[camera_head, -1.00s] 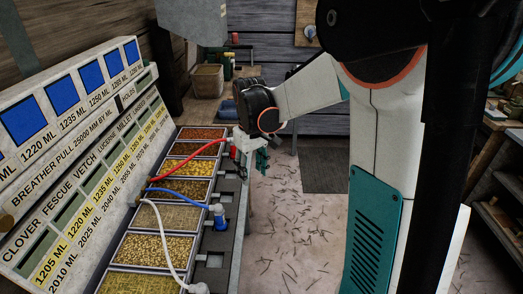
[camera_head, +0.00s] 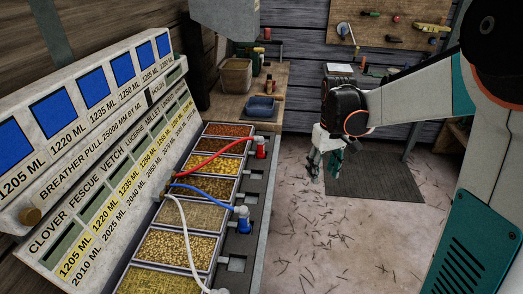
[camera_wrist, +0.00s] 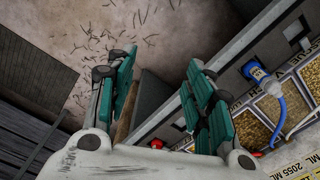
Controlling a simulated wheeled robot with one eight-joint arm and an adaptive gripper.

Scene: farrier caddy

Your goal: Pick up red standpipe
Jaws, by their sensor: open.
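The red standpipe (camera_head: 261,147) stands upright in the grey rail along the right edge of the bench, with a red hose (camera_head: 205,166) curving from it to the labelled panel. My gripper (camera_head: 324,168) is open and empty, hanging over the floor to the right of the standpipe, clear of it and pointing down. In the wrist view its teal fingers (camera_wrist: 158,90) are spread wide over the floor and the bench edge. A small red patch (camera_wrist: 157,143) near the gripper's base there may be part of the standpipe, mostly hidden.
A blue standpipe (camera_head: 242,218) with a blue hose stands nearer in the same rail. A white hose (camera_head: 184,238) runs to the near end. Seed trays (camera_head: 178,246) line the bench. A back table holds a blue tray (camera_head: 261,107) and a bin (camera_head: 236,75). Open floor lies right.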

